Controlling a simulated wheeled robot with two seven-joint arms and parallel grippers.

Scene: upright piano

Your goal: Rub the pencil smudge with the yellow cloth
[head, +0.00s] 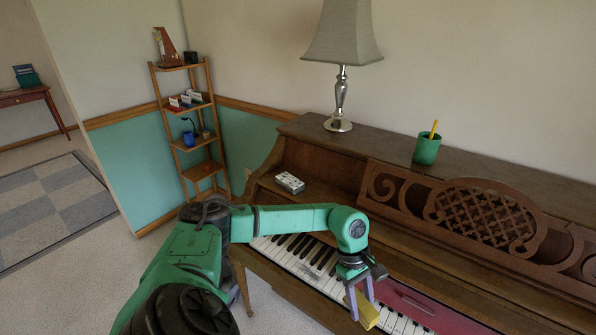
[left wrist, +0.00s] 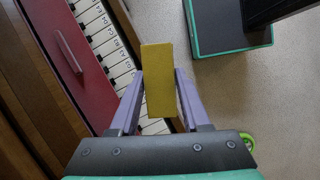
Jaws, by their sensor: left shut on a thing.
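My left gripper (head: 360,299) is shut on the yellow cloth (head: 367,311), over the front of the piano keys. In the left wrist view the cloth (left wrist: 158,80) is a flat yellow block between the two purple fingers of the left gripper (left wrist: 160,92). The white keys (left wrist: 115,50) show behind and to the left of it, with letters on them. I cannot tell whether the cloth touches the keys. My right gripper is not in view.
A red board (head: 415,303) with a handle lies along the keyboard, right of my gripper. On the piano (head: 380,148) stand a lamp (head: 340,95), a green cup with a pencil (head: 427,148) and a small white box (head: 289,182). A wooden shelf (head: 184,108) stands at the left wall.

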